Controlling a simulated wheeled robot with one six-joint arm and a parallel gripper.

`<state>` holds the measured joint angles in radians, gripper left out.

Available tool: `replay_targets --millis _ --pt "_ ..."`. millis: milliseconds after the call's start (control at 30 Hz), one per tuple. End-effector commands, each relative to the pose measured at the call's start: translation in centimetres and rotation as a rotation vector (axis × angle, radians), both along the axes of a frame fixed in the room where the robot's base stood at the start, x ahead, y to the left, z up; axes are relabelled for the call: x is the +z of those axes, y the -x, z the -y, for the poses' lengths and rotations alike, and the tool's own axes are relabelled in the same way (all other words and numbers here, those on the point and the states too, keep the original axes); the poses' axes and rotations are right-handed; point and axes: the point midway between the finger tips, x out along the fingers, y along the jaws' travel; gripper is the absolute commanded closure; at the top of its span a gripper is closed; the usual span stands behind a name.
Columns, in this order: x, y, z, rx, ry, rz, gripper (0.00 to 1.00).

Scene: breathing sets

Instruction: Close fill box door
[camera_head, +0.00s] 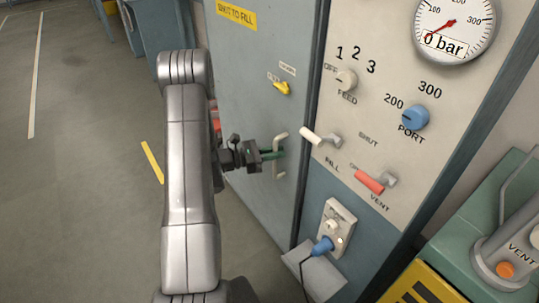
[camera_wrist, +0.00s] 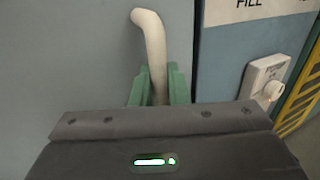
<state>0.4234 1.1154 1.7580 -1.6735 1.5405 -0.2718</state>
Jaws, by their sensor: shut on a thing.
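The fill box door (camera_head: 255,60) is a grey-blue panel with a yellow "SHUT TO FILL" label at its top. A pale, bent door handle (camera_head: 280,174) stands on it near its right edge. My gripper (camera_head: 277,154) is at this handle, with its green fingers on either side of the bar. In the wrist view the handle (camera_wrist: 150,40) rises between the two green fingers (camera_wrist: 158,88), which are shut on it. The door's right edge lies along the control panel, with a dark line between them; I cannot tell whether it is fully closed.
Right of the door is a panel with a gauge (camera_head: 454,28) reading 0 bar, a blue port knob (camera_head: 415,117), a white fill lever (camera_head: 318,138) and a red vent lever (camera_head: 370,182). A socket with a blue plug (camera_head: 322,245) is below. Open floor (camera_head: 80,200) lies left.

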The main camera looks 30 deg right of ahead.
Motion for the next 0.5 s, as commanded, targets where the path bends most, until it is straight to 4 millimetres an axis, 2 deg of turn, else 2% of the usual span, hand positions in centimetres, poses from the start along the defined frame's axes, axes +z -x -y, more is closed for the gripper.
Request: replay_targets --millis 167,200,300,500 --pt "0.40 -0.27 0.33 0.001 0.008 0.010 1.00" --pt "0.42 -0.28 0.34 0.001 0.008 0.010 0.84" --pt "0.39 -0.21 0.31 0.000 0.007 0.009 0.68" --pt "0.26 -0.12 0.27 -0.001 0.004 0.007 0.68"
